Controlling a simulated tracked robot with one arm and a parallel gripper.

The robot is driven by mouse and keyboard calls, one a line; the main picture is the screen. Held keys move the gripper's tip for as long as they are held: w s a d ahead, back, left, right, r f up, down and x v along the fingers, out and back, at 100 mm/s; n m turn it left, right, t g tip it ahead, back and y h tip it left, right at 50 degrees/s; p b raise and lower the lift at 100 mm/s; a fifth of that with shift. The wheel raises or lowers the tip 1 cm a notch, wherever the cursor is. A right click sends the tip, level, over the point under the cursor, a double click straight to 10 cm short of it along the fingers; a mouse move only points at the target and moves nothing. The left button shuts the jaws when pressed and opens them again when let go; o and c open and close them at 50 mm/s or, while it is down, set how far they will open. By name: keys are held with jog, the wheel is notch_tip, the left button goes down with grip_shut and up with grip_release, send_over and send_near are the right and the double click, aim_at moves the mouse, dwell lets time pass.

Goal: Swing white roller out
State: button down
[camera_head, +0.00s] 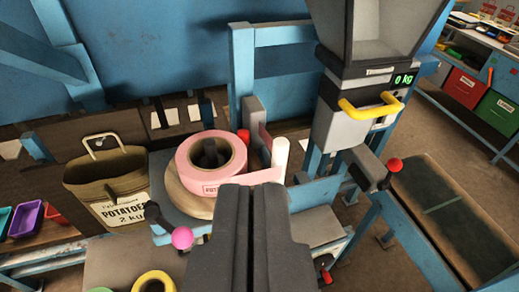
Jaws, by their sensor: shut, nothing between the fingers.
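The white roller (280,157) is a short upright white cylinder just right of centre. It stands at the right end of a pink tape strip (252,177) that runs out from a pink tape roll (211,165). The roll lies flat on a round wooden disc (190,203). My gripper (249,188) reaches up from the bottom middle with its dark fingers shut together and nothing between them. In the picture its tips are just below the tape strip and left of the roller. It hides the roller's surroundings below; I cannot tell the depth gap.
A potato sack (108,190) hangs at left. A pink-knobbed lever (181,237) stands near the roll, and a red-knobbed lever (394,165) is at right. A scale hopper (378,40) with a yellow handle (369,107) rises behind. A yellow roll (153,282) lies bottom left.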

jog(key=w+f+n+g+h+p, duration=0.1)
jog(key=w+f+g+p, duration=0.1)
jog(key=w+f+p, duration=0.3)
jog(key=w+a+f+n+g+h+p, duration=0.1)
jog(key=w+f+g+p, duration=0.2)
jog(key=w+f+p, duration=0.2)
jog(key=w+a+f+n+g+h+p, duration=0.1)
jog(key=w+f+p, duration=0.4)
jog(key=w, duration=0.5)
notch_tip(320, 180, down, 3)
jog(key=shift+a+r+n+g, duration=0.15)
jog(key=shift+n+g, duration=0.35)
jog(key=shift+g, duration=0.6)
jog(key=shift+w+d+f+p, duration=0.1)
jog(key=shift+w+d+p, duration=0.35)
jog(key=shift+d, duration=0.45)
jog(key=shift+w+d+f+p, duration=0.1)
jog(key=shift+w+d+p, duration=0.15)
jog(key=shift+w+d, duration=0.5)
jog(key=shift+s+d, duration=0.15)
